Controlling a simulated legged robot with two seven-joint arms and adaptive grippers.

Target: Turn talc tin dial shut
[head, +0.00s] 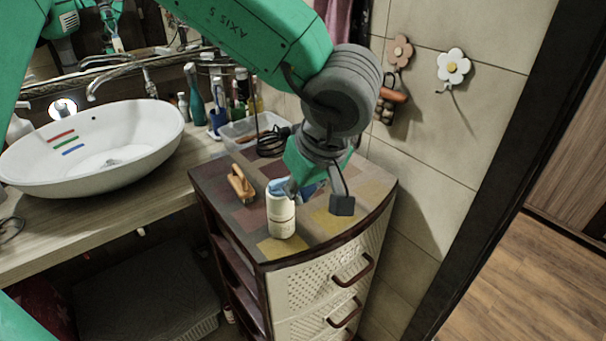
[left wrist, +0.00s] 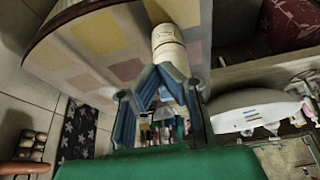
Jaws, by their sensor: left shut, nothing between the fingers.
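The talc tin (head: 281,212) is a cream upright cylinder on the patchwork top of the drawer unit (head: 240,213), near its front left edge. My left gripper (head: 290,187) is at the tin's top, with its bluish fingers drawn together and nothing between them. In the left wrist view, the fingertips (left wrist: 166,72) overlap the end of the tin (left wrist: 168,45), and I cannot tell whether they touch it. The dial is mostly hidden by the fingers, so its setting cannot be read. My right gripper is not in view.
A wooden-handled brush (head: 241,184) lies left of the tin. A clear tray (head: 240,131) and a black coiled cable (head: 272,142) are behind. The white basin (head: 95,145) stands left on the counter.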

